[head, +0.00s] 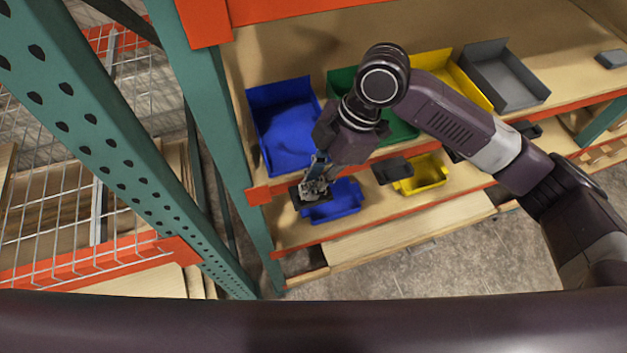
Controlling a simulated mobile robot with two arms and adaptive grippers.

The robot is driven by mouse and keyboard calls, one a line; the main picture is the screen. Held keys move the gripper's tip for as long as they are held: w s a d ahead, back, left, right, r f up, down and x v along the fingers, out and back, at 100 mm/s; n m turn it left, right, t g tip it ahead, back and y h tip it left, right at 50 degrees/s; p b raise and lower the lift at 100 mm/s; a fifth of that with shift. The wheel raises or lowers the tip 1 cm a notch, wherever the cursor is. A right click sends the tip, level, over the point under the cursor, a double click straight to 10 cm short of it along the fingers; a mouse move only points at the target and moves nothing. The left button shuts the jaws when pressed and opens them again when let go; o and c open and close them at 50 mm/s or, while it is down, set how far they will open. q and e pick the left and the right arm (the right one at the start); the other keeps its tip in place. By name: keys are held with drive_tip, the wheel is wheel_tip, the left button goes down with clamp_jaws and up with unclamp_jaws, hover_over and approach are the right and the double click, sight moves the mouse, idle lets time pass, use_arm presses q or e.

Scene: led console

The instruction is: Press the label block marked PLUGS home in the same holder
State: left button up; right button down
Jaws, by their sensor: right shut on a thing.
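My left gripper is not in view.
Large blue (284,128), green (340,82), yellow (437,64) and grey (505,75) bins stand on the upper shelf. Small blue (333,203) and yellow (424,174) bins sit below. A teal upright (215,110) rises at left.

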drive_tip(key=shift+s+f, duration=0.1)
drive_tip(key=shift+f, duration=0.95)
idle(1.1)
drive_tip(key=c, duration=1.8)
unclamp_jaws()
drive_tip(key=shift+b, duration=0.3)
drive_tip(key=shift+c, duration=0.2)
drive_tip(key=shift+r, duration=0.1)
